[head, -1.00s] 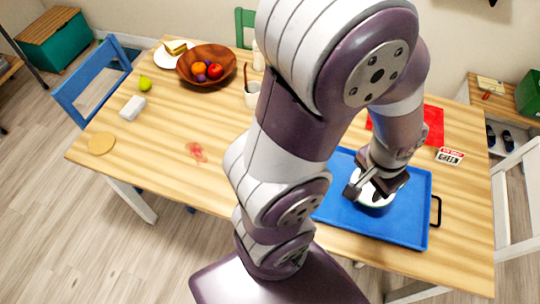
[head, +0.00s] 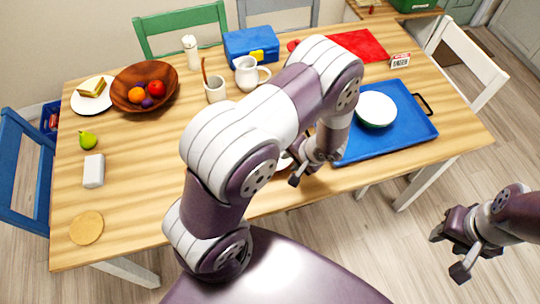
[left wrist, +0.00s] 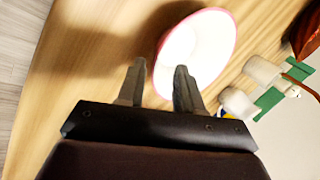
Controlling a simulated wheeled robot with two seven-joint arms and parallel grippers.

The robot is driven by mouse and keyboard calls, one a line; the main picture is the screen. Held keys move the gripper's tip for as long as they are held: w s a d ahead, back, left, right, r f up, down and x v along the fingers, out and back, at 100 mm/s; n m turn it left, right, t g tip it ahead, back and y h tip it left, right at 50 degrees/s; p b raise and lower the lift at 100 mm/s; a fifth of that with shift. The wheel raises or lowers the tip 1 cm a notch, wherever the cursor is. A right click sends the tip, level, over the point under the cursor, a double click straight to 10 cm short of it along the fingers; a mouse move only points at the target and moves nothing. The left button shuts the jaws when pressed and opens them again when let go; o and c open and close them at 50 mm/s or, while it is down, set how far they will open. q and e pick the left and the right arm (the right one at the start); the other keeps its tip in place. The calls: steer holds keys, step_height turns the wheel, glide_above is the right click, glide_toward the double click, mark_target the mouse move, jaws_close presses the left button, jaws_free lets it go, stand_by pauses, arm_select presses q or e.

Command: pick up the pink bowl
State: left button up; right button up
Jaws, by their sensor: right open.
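The pink bowl (left wrist: 205,45) shows in the left wrist view as a white inside with a pink rim, just beyond my left fingertips. In the head view only a pale edge of what seems to be it (head: 284,160) shows; my left arm hides the rest. My left gripper (head: 305,180) is over the table's front part, left of the blue tray. Its two fingers (left wrist: 160,68) stand apart with nothing between them, the right one overlapping the bowl's near rim in the picture. My right gripper (head: 449,253) is open and empty, off the table at lower right.
A white bowl with a green outside (head: 376,109) sits on the blue tray (head: 398,140). A jug (head: 247,74), a mug (head: 215,90) and a blue box (head: 250,44) stand behind my left arm. A wooden fruit bowl (head: 122,97) is at the left. The left front tabletop is mostly clear.

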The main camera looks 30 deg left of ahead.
mark_target(287, 164)
arm_select(q)
steer(key=x, duration=0.5)
steer(key=shift+w+d+f, duration=0.15)
steer(key=shift+w+d, duration=0.15)
steer(key=shift+d, duration=0.1)
steer(key=shift+s+a, duration=0.1)
steer(key=shift+s, duration=0.1)
jaws_close()
steer(key=shift+w, duration=0.1)
steer(key=shift+r, duration=0.2)
